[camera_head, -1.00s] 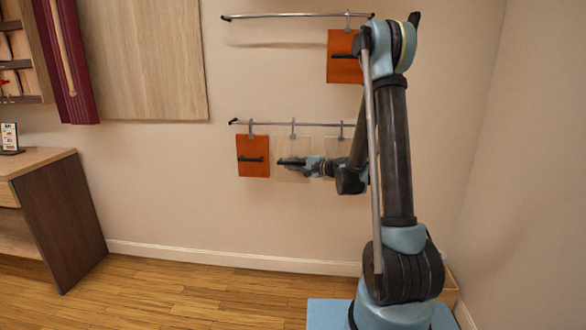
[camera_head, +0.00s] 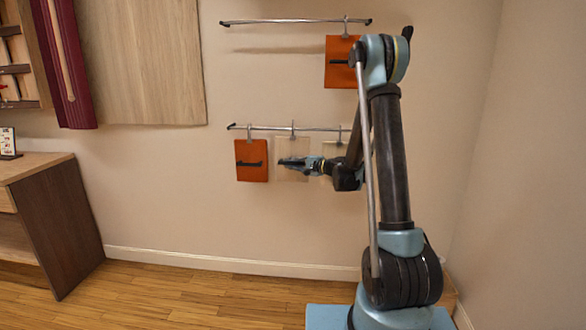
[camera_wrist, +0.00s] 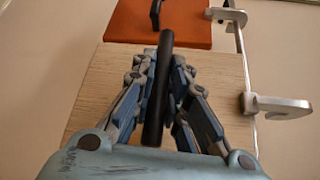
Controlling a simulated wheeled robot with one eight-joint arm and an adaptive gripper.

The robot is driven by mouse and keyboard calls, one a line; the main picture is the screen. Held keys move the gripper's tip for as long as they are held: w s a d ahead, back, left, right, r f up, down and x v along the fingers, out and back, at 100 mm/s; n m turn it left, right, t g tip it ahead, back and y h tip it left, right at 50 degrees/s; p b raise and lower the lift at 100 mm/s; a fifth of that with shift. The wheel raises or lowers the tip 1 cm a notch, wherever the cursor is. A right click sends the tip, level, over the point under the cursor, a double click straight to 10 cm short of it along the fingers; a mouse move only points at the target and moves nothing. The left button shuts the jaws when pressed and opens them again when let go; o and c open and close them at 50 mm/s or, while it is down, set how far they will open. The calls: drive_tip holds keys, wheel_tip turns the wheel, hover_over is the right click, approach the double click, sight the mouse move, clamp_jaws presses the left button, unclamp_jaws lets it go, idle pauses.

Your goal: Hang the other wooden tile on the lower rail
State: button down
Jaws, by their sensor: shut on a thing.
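A pale wooden tile (camera_head: 291,177) is at the middle of the lower rail (camera_head: 265,127), its hook at the rail. My gripper (camera_head: 290,163) is in front of it. In the wrist view my gripper (camera_wrist: 158,95) is shut on the black handle of this wooden tile (camera_wrist: 95,95); its metal hook (camera_wrist: 275,106) crosses the rail (camera_wrist: 243,60). I cannot tell whether the hook bears the weight. Another pale tile (camera_head: 333,148) hangs at the right of the lower rail, mostly hidden by my arm.
An orange tile (camera_head: 251,172) hangs left on the lower rail, and shows beyond the wooden tile in the wrist view (camera_wrist: 165,27). Another orange tile (camera_head: 340,75) hangs right on the upper rail (camera_head: 285,21). A wooden desk (camera_head: 55,220) stands left. The floor between is clear.

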drive_tip(key=shift+w+d+f, duration=0.1)
drive_tip(key=shift+w+f, duration=0.35)
drive_tip(key=shift+w, duration=0.3)
drive_tip(key=shift+w+a+f, duration=0.1)
drive_tip(key=shift+w+f, duration=0.35)
drive_tip(key=shift+w, duration=0.3)
drive_tip(key=shift+w+d+f, duration=0.1)
drive_tip(key=shift+w+f, duration=0.35)
drive_tip(key=shift+w, duration=0.3)
drive_tip(key=c, duration=1.5)
unclamp_jaws()
